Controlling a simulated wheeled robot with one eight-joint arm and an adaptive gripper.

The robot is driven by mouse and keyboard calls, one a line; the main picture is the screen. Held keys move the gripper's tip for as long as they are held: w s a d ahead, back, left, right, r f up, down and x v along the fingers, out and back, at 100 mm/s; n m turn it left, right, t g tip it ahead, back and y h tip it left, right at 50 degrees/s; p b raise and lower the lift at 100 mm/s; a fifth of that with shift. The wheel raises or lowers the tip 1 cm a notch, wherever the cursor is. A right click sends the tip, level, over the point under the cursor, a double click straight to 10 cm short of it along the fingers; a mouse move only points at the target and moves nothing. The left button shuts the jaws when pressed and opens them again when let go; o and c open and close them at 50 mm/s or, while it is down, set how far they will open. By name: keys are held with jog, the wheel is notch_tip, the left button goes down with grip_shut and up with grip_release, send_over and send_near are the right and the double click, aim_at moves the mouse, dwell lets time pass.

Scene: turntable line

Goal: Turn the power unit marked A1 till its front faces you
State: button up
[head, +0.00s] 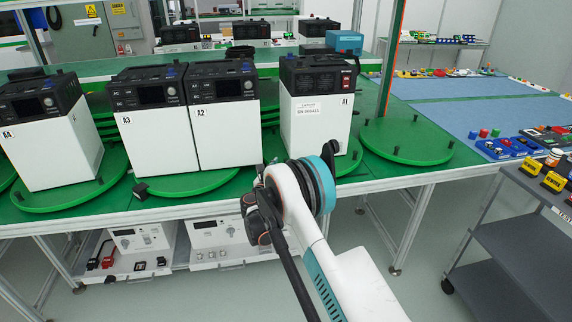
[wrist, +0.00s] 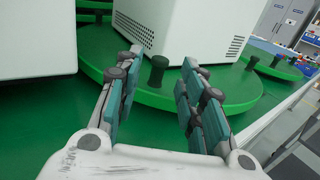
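The power unit A1 (head: 318,115) stands upright on a green round turntable (head: 350,160) in the head view. It has a white body and a black top. The side toward me shows a red switch and a white label, and no screen. In the wrist view its white body with vent slots (wrist: 185,28) is at the top, on the turntable (wrist: 235,95). My gripper (wrist: 163,60) is open, its fingers apart at the turntable's near rim. A black peg (wrist: 157,72) stands upright between and just beyond the fingertips. Touch cannot be told.
Units A2 (head: 222,125), A3 (head: 155,135) and A4 (head: 50,140) stand to the left with screens toward me. An empty turntable (head: 405,143) lies to the right, by a green post (head: 392,65). A grey cart (head: 520,215) stands at the right.

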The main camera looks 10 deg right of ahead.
aim_at(286, 159)
jog(key=b+x, duration=0.1)
jog(key=x, duration=0.4)
jog(key=shift+w+d, duration=0.2)
jog(key=shift+w, duration=0.1)
jog(key=shift+c, duration=0.2)
grip_shut()
